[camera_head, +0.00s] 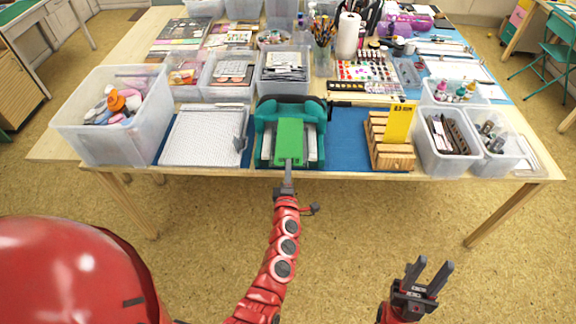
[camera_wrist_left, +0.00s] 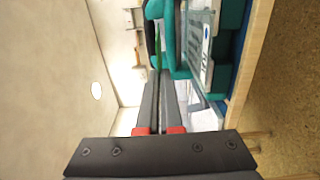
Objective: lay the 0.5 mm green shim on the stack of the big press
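The big press (camera_head: 309,112) is teal with a pale bed and stands at the table's front edge, left of centre. Its teal frame also shows in the left wrist view (camera_wrist_left: 229,78). The green shim (camera_head: 290,138) is a flat plate over the middle of the press; I cannot tell whether it touches the stack, which it hides. My left gripper (camera_head: 288,164) is closed on the shim's near end. The shim shows edge-on as a thin green strip beyond the fingertips (camera_wrist_left: 158,50). My right gripper (camera_head: 428,273) is open and empty, in front of the table.
A wooden rack (camera_head: 391,155) holds an upright yellow plate (camera_head: 398,123) to the right. A white gridded board (camera_head: 203,137) lies left of the press. Clear bins (camera_head: 447,160) stand at both sides. Blue mat (camera_head: 347,140) is bare between press and rack.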

